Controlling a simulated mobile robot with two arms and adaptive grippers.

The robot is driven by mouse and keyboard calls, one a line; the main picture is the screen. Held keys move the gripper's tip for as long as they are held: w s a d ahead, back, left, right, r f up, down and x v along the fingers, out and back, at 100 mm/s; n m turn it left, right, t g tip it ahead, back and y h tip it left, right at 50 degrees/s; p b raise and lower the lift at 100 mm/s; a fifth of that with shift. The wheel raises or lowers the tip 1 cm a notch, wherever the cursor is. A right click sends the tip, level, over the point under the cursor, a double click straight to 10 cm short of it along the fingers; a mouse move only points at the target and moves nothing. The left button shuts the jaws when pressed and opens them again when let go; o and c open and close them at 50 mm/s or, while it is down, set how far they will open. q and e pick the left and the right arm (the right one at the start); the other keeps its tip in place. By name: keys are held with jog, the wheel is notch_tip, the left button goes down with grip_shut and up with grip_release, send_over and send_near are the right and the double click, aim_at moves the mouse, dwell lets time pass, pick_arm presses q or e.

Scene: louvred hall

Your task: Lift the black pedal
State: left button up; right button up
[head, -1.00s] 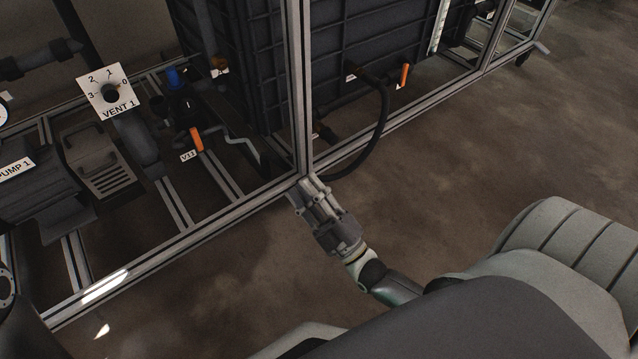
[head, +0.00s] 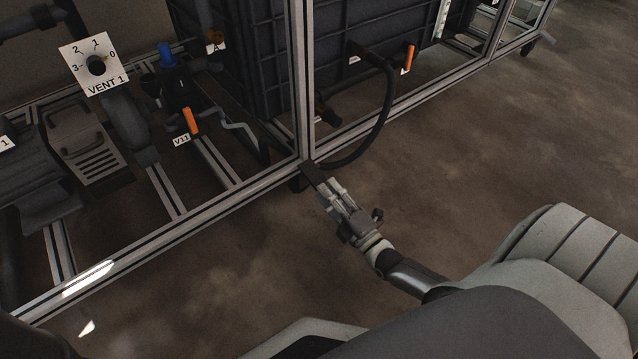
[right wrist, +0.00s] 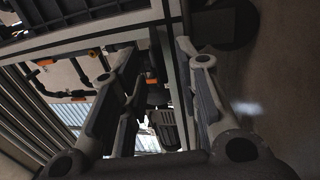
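The black pedal (head: 314,174) is a short dark plate at the foot of the frame's corner post, angled towards my right gripper. My right gripper (head: 328,190) is at the pedal's near end; I cannot tell whether they touch. In the right wrist view the fingers of my right gripper (right wrist: 158,52) stand wide apart, with no object clearly held between them. The pedal cannot be made out for certain in that view. My left gripper is not in view.
A metal frame (head: 226,206) carries a dark ribbed tank (head: 345,30), a black hose (head: 384,125), and an orange-handled valve (head: 190,121). A sign marked VENT 1 (head: 90,76) stands left. A dark round part (right wrist: 225,25) shows at upper right in the wrist view. The floor right of the frame is clear.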

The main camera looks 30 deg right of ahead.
aim_at(320, 181)
jog(key=b+x, duration=0.1)
jog(key=x, duration=0.1)
jog(key=shift+w, duration=0.3)
jog(key=shift+w+a+r+p, duration=0.15)
jog(key=shift+w+p, duration=0.2)
jog(key=shift+w, duration=0.35)
jog(key=shift+c, duration=0.3)
